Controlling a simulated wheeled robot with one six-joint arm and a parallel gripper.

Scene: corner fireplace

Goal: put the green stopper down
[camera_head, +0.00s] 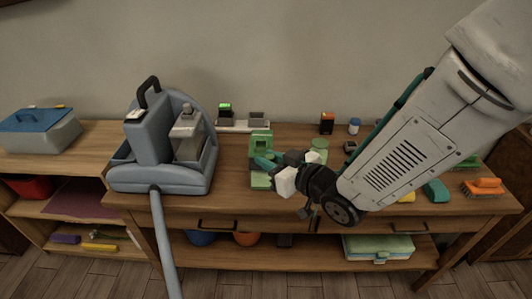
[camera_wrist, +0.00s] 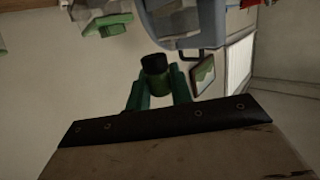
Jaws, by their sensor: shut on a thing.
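My gripper (camera_wrist: 160,92) has green fingers and is shut on the green stopper (camera_wrist: 155,82) in the wrist view. The stopper is dark green with a black end that sticks out past the fingertips. In the head view my gripper (camera_head: 267,161) is over the front middle of the wooden table (camera_head: 240,198), just right of the blue-grey machine. The stopper cannot be made out clearly there, among other green things close by.
The blue-grey machine (camera_head: 160,180) with a hose stands at the table's left. A green block-shaped thing (camera_head: 262,140) and a round green thing (camera_head: 318,144) are near my gripper. An orange brush (camera_head: 485,186) is at the right. A blue-lidded box (camera_head: 40,130) stands far left.

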